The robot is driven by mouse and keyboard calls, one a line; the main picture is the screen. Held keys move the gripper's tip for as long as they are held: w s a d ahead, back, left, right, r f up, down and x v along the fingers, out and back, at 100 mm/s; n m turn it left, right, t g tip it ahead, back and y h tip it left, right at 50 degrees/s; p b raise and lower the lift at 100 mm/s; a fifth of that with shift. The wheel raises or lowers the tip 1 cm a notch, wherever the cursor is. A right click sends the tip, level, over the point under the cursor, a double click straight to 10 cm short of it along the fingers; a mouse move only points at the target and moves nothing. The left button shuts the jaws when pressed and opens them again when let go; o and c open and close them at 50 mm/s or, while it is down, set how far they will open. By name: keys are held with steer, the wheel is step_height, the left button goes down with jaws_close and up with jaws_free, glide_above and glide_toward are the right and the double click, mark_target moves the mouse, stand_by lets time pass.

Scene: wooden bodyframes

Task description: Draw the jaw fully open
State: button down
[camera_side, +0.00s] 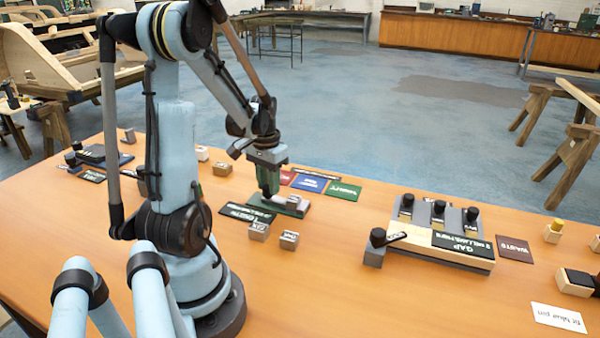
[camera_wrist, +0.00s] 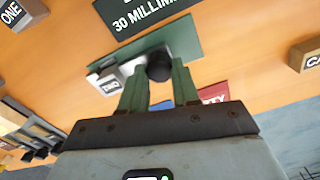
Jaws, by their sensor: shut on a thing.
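A green base plate (camera_side: 300,210) lies on the wooden bench in front of my arm, and it also shows in the wrist view (camera_wrist: 184,36). A pale grey jaw block (camera_wrist: 106,81) sits on the plate, with a black round knob (camera_wrist: 159,66) next to it. My gripper (camera_side: 268,190) points down over the plate. In the wrist view its green fingers (camera_wrist: 157,82) stand on either side of the knob and are shut on it. The exact finger contact and the width of the jaw's gap are hidden. A dark sign (camera_wrist: 140,12) reading 30 millimetres lies beside the plate.
Small labelled blocks (camera_side: 289,240) stand close in front of the plate. Red, blue and green cards (camera_side: 343,191) lie behind it. A gap gauge fixture (camera_side: 440,250) with black knobs stands to the right. Bare bench lies between the plate and that fixture.

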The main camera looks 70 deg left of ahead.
steer(key=shift+s+a, duration=1.05)
steer(key=shift+a, duration=0.05)
steer(key=c, duration=0.8)
jaws_free()
steer(key=shift+d, duration=0.1)
step_height(320, 180, up, 12)
steer(key=shift+r, duration=0.1)
steer(key=shift+w, duration=0.1)
